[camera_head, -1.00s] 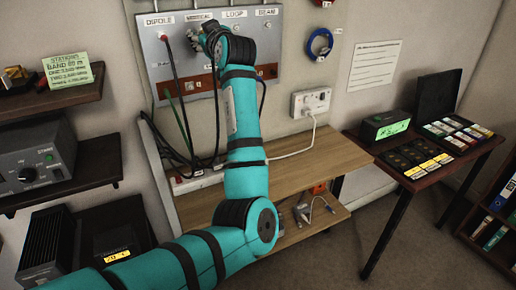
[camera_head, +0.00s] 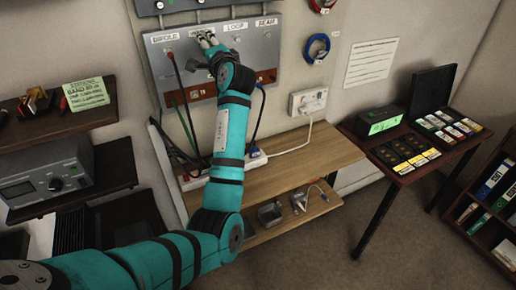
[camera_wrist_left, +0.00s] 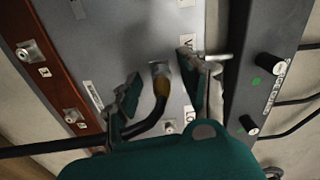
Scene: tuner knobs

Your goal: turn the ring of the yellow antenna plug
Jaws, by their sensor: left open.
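The yellow antenna plug (camera_wrist_left: 162,87) sits in a socket on the grey panel, with a black cable (camera_wrist_left: 150,121) bending away from it. My left gripper (camera_wrist_left: 160,88) is open, with one finger on each side of the plug in the left wrist view. Neither finger clearly touches it, and the depth of the gap is hard to judge. In the head view my left gripper (camera_head: 208,43) is at the upper part of the antenna panel (camera_head: 158,72), near the partly covered second label. The plug is hidden there by my gripper and wrist. My right gripper is not in view.
Cables (camera_head: 176,75) hang from the panel beside my arm. A darker unit with black knobs (camera_wrist_left: 270,66) borders the panel. A wooden bench (camera_head: 300,160) stands below, with a white socket box (camera_head: 308,101) on the wall. A shelf with a radio (camera_head: 45,180) is at left.

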